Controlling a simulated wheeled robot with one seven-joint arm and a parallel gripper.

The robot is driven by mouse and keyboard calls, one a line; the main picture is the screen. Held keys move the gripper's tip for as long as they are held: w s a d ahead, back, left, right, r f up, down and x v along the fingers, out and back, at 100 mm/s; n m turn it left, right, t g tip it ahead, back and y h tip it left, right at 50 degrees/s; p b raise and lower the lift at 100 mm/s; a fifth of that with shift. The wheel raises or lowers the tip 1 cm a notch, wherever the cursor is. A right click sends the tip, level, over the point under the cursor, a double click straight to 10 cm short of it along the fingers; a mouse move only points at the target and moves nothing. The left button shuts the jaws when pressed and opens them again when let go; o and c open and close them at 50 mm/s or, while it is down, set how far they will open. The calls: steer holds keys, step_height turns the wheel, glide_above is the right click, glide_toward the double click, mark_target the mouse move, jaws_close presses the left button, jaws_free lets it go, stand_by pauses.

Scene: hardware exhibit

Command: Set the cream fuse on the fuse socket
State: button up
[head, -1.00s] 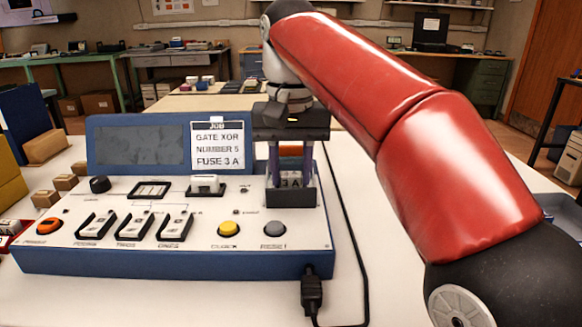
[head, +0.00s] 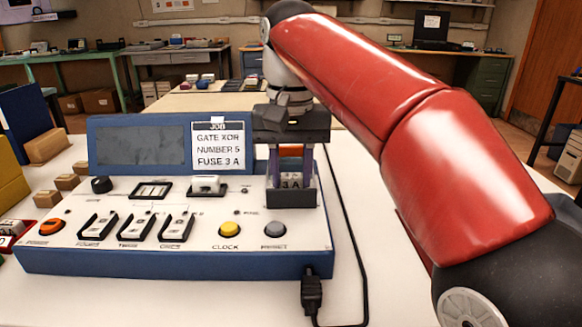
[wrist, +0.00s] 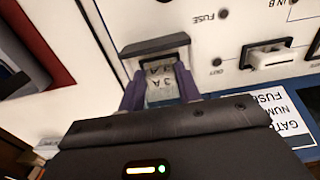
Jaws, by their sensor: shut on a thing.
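The cream fuse (head: 291,182), marked "3 A", is upright between the purple fingers of my gripper (head: 290,178). My gripper is shut on it at the right part of the console. The dark fuse socket (head: 291,199) is right at the fuse's lower end. In the wrist view the fuse (wrist: 162,90) shows between the fingertips (wrist: 162,92), against the black frame of the socket (wrist: 152,46), near the printed word "FUSE". The fuse's lower end is hidden, so I cannot tell whether it is fully seated.
The blue console (head: 170,262) carries a yellow button (head: 229,230), a grey button (head: 275,230) and several switches. A job card (head: 217,146) reading "FUSE 3 A" stands left of my gripper. A black cable (head: 345,225) runs along the right side.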

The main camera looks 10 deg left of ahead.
steer(key=shift+f+b, duration=0.4)
steer(key=shift+f, duration=0.15)
stand_by(0.4)
steer(key=o, duration=0.7)
